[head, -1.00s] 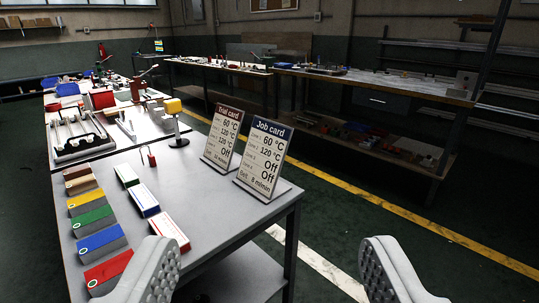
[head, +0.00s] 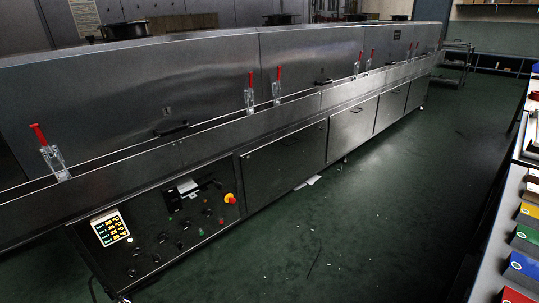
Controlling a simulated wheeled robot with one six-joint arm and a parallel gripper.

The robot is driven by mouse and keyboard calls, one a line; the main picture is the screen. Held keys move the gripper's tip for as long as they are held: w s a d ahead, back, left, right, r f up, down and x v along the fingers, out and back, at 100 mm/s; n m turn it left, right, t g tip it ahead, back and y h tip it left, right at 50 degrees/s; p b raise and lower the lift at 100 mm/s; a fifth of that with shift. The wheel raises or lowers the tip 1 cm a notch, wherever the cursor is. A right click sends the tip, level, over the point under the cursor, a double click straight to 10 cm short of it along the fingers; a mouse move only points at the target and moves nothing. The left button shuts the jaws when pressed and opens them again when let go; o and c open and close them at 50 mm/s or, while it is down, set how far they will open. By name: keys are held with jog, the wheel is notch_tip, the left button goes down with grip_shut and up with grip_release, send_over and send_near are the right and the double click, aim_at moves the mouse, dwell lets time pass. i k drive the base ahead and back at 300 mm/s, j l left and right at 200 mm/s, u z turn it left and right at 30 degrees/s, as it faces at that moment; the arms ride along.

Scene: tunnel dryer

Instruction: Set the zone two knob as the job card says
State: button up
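The tunnel dryer's control panel (head: 165,229) is at the lower left, on the dryer's front. A lit display (head: 110,228) with several rows of small yellow figures is at its left end. Several small dark knobs (head: 162,238) sit to the right of and below the display. They are too small and dark to read their labels or settings, and I cannot tell which is the zone two knob. The job card is out of view now. My gripper is not in view.
The long steel dryer (head: 290,110) has several red-handled clamps (head: 250,80) along its front. A red emergency stop (head: 231,198) is on the panel's right. A bench with coloured blocks (head: 525,265) is at the right edge. Green floor (head: 350,235) lies clear between, with small scraps.

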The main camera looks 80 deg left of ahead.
aim_at(162, 237)
jog(key=k+u, duration=0.2)
jog(key=u, duration=2.85)
